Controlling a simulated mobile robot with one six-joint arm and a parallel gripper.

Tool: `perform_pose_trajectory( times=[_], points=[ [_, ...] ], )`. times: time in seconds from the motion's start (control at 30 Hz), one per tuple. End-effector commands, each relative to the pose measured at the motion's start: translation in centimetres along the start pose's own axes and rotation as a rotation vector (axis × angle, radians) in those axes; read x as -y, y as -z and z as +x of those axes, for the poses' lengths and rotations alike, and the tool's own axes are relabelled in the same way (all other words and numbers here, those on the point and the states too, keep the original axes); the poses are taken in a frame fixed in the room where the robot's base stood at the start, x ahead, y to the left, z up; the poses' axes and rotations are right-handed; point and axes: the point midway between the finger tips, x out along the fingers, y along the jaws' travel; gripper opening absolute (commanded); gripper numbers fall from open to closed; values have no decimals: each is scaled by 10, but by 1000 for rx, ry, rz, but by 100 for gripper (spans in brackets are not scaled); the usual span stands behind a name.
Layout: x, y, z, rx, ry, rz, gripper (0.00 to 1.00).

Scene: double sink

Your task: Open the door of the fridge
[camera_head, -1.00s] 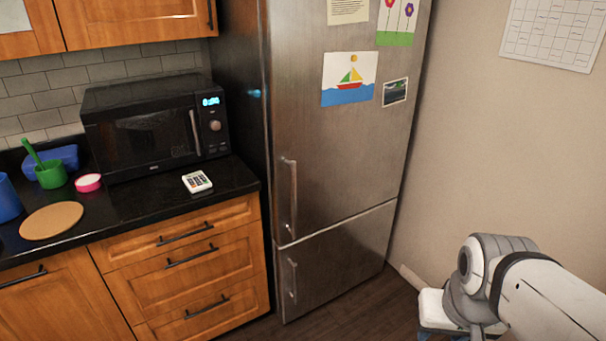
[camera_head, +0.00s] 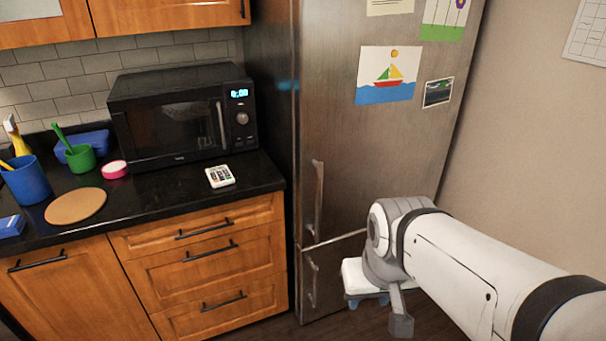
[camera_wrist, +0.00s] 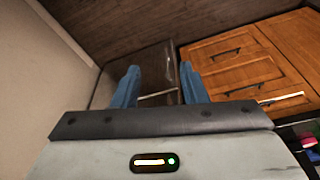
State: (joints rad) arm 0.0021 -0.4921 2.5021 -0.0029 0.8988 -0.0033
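The tall stainless-steel fridge (camera_head: 345,140) stands at the centre of the head view, with its doors closed. Its upper door has a vertical handle (camera_head: 318,199) near the left edge. A lower door below the seam has a shorter handle (camera_head: 312,284). My gripper (camera_head: 368,299) is right of the lower handle and in front of the lower door. In the wrist view my gripper (camera_wrist: 159,85) has its two blue fingers spread and nothing held. The fridge front (camera_wrist: 152,67) shows between and beyond them, with a pale bar crossing it that I cannot identify.
Wooden drawers (camera_head: 200,262) and a black counter (camera_head: 150,197) adjoin the fridge on the left. A beige wall (camera_head: 535,130) is on the right. Dark floor lies in front.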

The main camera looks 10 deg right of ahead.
Motion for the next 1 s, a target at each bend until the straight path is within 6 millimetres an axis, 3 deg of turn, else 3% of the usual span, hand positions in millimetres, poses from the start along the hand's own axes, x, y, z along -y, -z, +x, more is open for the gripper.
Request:
perform_pose_trajectory(
  times=[0.13, 0.23, 0.5, 0.7, 0.83, 1.0],
  points=[
    [2, 18, 14, -42, -6, 1, 39],
    [6, 53, 38, -132, -14, -1, 39],
    [-6, 203, 129, -546, -29, -14, 39],
    [-9, 295, 194, -870, -12, -35, 39],
    [-6, 335, 231, -1061, 27, -52, 39],
    [-2, 361, 262, -1241, 75, -68, 39]
  ],
)
